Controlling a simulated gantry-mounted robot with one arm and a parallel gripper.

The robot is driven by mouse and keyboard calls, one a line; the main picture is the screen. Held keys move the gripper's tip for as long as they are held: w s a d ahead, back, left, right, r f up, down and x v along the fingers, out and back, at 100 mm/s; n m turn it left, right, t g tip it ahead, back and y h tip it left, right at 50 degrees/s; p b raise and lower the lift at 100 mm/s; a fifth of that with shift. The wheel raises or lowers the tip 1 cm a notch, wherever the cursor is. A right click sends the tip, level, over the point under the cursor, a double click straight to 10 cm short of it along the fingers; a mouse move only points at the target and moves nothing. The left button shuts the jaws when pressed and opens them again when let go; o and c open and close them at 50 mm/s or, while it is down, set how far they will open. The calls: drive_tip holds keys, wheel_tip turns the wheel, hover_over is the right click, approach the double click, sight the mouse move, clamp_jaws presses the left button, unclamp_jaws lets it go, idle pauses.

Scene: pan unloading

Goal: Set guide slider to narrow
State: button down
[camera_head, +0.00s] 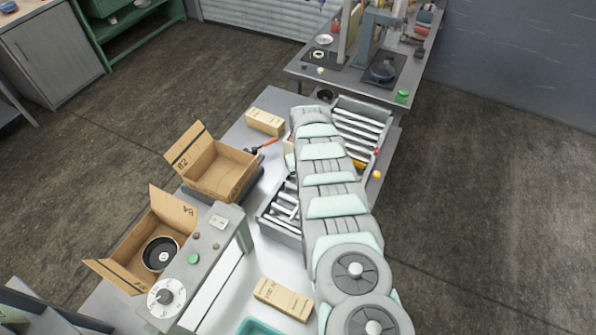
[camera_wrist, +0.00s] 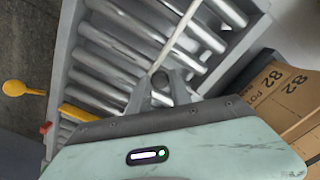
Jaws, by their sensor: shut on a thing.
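In the wrist view my gripper (camera_wrist: 160,90) is low over the roller conveyor (camera_wrist: 67,45). Its fingers are closed around a small grey knob (camera_wrist: 160,77), which appears to be the guide slider's. A thin pale guide bar (camera_wrist: 182,30) runs from the knob up and right across the rollers. The slider's track and any narrow or wide marks are not readable. In the head view the conveyor (camera_head: 357,127) shows on both sides of my arm, which hides my gripper and the knob.
A yellow ball-ended lever (camera_wrist: 15,88) sticks out from the conveyor's side, near a yellow bar (camera_wrist: 85,113). Open cardboard boxes (camera_head: 222,172) stand left of the conveyor. A control panel with a dial (camera_head: 167,296) and a closed carton (camera_head: 283,299) are in front.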

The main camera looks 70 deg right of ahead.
drive_tip(key=shift+s, duration=0.3)
drive_tip(key=c, duration=1.2)
unclamp_jaws()
drive_tip(key=shift+s, duration=0.1)
drive_tip(key=shift+o, duration=0.2)
drive_tip(key=shift+r, duration=0.15)
drive_tip(key=shift+r, duration=0.55)
wheel_tip(320, 180, up, 10)
drive_tip(key=b, duration=0.1)
drive_tip(key=shift+f+b, duration=0.25)
drive_tip(key=shift+b, duration=0.05)
